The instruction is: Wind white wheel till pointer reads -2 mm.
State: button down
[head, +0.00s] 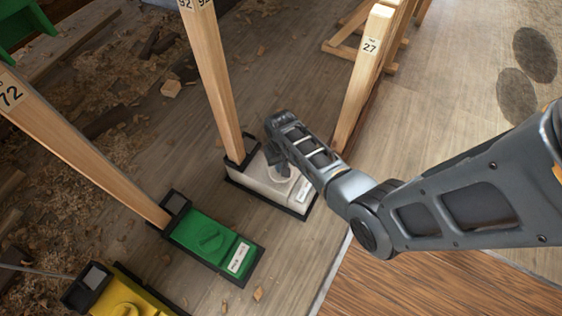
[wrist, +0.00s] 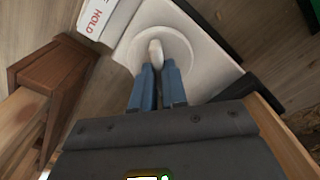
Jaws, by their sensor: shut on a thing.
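The white unit (head: 247,178) sits on the floor at the foot of a wooden post, in a black frame. Its white wheel (head: 277,175) is partly hidden by my gripper (head: 278,158) in the head view. In the wrist view the round white wheel (wrist: 135,47) has an upright grip (wrist: 156,50) in its middle. The two blue fingers of my gripper (wrist: 157,85) are shut on that grip.
A green unit (head: 190,232) and a yellow unit (head: 103,298) stand to the left. Wooden posts numbered 72 (head: 75,140) and 27 (head: 360,75) rise nearby; another post (head: 212,80) stands at the white unit. Wood shavings litter the left floor.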

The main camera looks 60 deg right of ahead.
jog(key=m+p, duration=0.2)
jog(key=m, duration=0.2)
jog(key=shift+r+m, duration=0.1)
jog(key=shift+m, duration=0.2)
jog(key=m+p, duration=0.2)
jog(key=m, duration=0.2)
jog(key=shift+m, duration=0.4)
jog(key=c, duration=1.2)
grip_release()
jog(key=shift+o, duration=0.2)
notch_tip(320, 180, up, 8)
jog(key=p, duration=0.4)
jog(key=shift+f, duration=0.25)
